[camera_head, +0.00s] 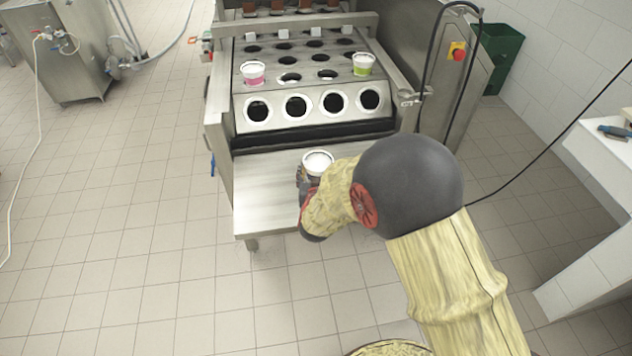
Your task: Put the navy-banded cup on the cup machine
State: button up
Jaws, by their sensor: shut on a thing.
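My gripper (308,178) is shut on a white cup (318,161), which it holds upright over the steel front shelf. The gripper and wrist hide much of the cup's side, so its band colour cannot be told clearly. The cup machine (268,61) stands just beyond, with rows of round holes in its top and a sloped front row of empty holes with bright rims. Whether the held cup touches the shelf cannot be told.
A pink-banded cup (253,73) sits in a left hole of the machine and a green-banded cup (363,64) in a right one. The other visible holes look empty. The front shelf (262,190) is otherwise bare. A white bench (602,160) stands at the right.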

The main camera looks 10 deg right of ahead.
jog(key=shift+w+a+f, duration=0.15)
jog(key=shift+w+f, duration=0.25)
jog(key=shift+w+f+b, duration=0.1)
jog(key=shift+f+b, duration=1)
jog(key=shift+f, duration=0.45)
jog(key=shift+f, duration=0.15)
jog(key=o, duration=1.4)
jog(key=shift+o, duration=0.2)
